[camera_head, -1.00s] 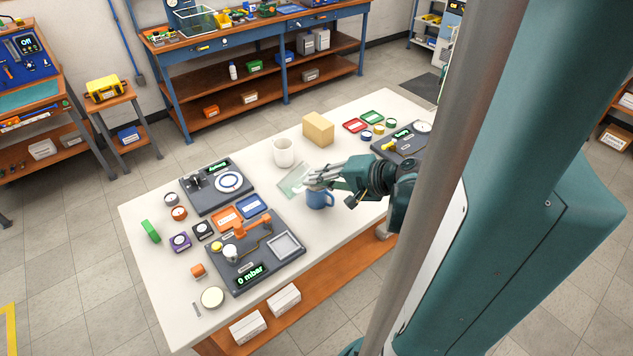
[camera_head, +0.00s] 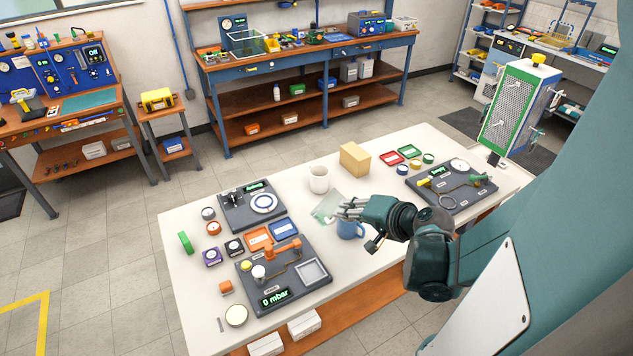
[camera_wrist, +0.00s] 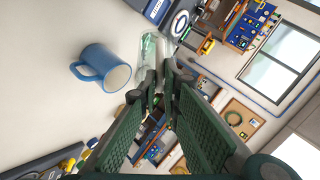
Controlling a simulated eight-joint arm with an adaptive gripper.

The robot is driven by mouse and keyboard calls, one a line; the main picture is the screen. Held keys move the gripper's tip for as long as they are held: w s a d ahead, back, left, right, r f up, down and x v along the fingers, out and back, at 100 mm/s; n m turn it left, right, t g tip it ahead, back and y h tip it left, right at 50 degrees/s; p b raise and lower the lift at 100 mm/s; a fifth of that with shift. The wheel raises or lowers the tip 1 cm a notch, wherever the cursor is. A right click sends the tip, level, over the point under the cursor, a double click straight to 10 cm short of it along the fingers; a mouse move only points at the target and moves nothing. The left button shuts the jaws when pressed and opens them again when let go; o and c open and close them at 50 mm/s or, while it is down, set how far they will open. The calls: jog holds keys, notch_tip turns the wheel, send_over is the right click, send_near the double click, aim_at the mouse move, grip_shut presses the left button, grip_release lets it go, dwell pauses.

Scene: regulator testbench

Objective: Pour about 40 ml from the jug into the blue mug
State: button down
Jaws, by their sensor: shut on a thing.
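The blue mug (camera_head: 350,230) stands upright on the white table, just below my gripper's fingers in the head view. In the wrist view the mug (camera_wrist: 105,68) is left of the fingers, its handle pointing left and its rim visible. My gripper (camera_head: 350,208) is shut on a clear glass vessel, apparently the jug (camera_wrist: 150,50), which shows beyond the fingertips (camera_wrist: 158,82) in the wrist view. The jug's tilt and contents cannot be made out. A pale green clear patch (camera_head: 325,207) shows left of the fingers in the head view.
A white mug (camera_head: 319,180) and a yellowish block (camera_head: 355,158) stand behind the blue mug. Dark test boards lie at left (camera_head: 252,206), front (camera_head: 284,276) and right (camera_head: 450,187). Small coloured parts lie around them. Bare table (camera_head: 345,262) is free in front of the blue mug.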

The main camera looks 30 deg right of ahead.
jog(key=shift+a+r, duration=0.25)
jog(key=a+f+n+h+b, duration=0.3)
jog(key=f+b, duration=0.2)
jog(key=b, duration=0.2)
jog(key=s+a+f+n+t+h+b, duration=0.1)
jog(key=a+f+n+h+b, duration=0.2)
jog(key=f+h+b, duration=0.1)
jog(key=shift+s+a+f+b, duration=0.3)
jog(key=shift+f+b, duration=0.5)
jog(key=shift+b, duration=0.55)
dwell(1.9)
jog(key=shift+f, duration=0.1)
